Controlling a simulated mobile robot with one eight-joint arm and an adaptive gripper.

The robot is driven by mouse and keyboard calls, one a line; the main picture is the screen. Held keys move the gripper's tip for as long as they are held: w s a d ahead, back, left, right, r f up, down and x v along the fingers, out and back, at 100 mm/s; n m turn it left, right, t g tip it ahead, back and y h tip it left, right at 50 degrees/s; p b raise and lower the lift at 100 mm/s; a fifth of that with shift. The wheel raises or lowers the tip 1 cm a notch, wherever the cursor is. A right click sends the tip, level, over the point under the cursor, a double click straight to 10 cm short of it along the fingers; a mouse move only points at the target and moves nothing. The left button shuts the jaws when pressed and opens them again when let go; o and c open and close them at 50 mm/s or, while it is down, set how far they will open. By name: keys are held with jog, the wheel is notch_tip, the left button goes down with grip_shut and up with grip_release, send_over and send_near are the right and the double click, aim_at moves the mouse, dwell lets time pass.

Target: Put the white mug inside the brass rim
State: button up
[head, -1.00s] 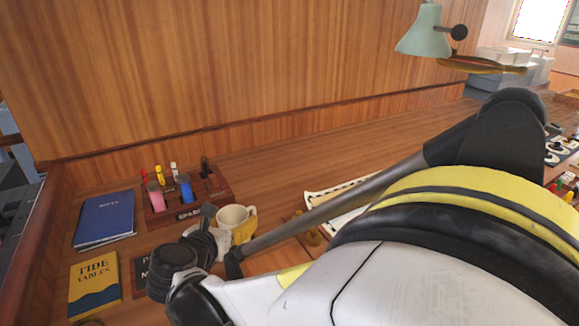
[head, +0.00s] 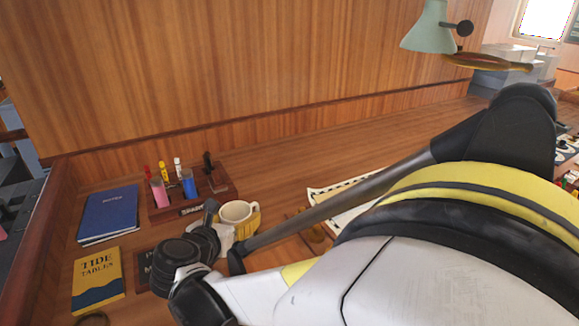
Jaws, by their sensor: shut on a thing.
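The white mug (head: 236,210) is upright, low over or on the wooden desk, at the lower left of the head view. Its open mouth faces up. My gripper (head: 240,228) is at the mug and shut on it; yellow and pale parts show around the mug's right and front sides. My black wrist and arm links hide the mug's lower part, so I cannot tell whether its base touches the desk. A thin dark ring (head: 93,317), possibly the brass rim, is cut off by the bottom edge, below the yellow book.
A wooden spares rack (head: 219,184) with markers stands behind the mug. A blue notebook (head: 108,214) and a yellow tide tables book (head: 97,280) lie left. A dark book (head: 144,264) is partly behind my wrist. A chart (head: 345,202) lies right.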

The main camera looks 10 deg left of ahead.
jog(key=shift+f+b, duration=0.3)
jog(key=shift+f, duration=0.1)
dwell(0.3)
jog(key=o, duration=1.5)
jog(key=shift+s+r, duration=0.1)
jog(key=shift+s, duration=0.05)
